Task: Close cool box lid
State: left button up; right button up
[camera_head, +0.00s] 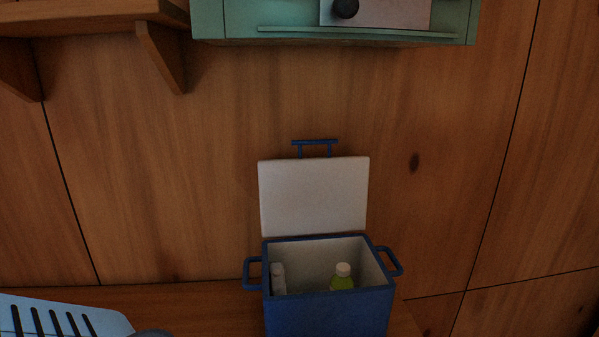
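The blue cool box (328,312) stands on a wooden surface at the lower middle of the head view, its bottom cut off by the frame edge. Its lid (313,196) is open and stands upright at the back, showing its white inner face. A blue handle (315,142) sticks up from the lid's top edge. Inside the white-lined box are a bottle with yellow-green contents and a white cap (342,277) and a pale bottle (278,279).
A wooden surface (200,303) runs along the plank wall (180,200). A light blue slotted object (60,315) is at the lower left. A green wall cabinet (240,22) with a dark knob and a wooden shelf (80,18) are above. The wall around the lid is bare.

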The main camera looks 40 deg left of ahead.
aim_at(300, 196)
jog(key=l+u, duration=0.1)
jog(key=u, duration=1.15)
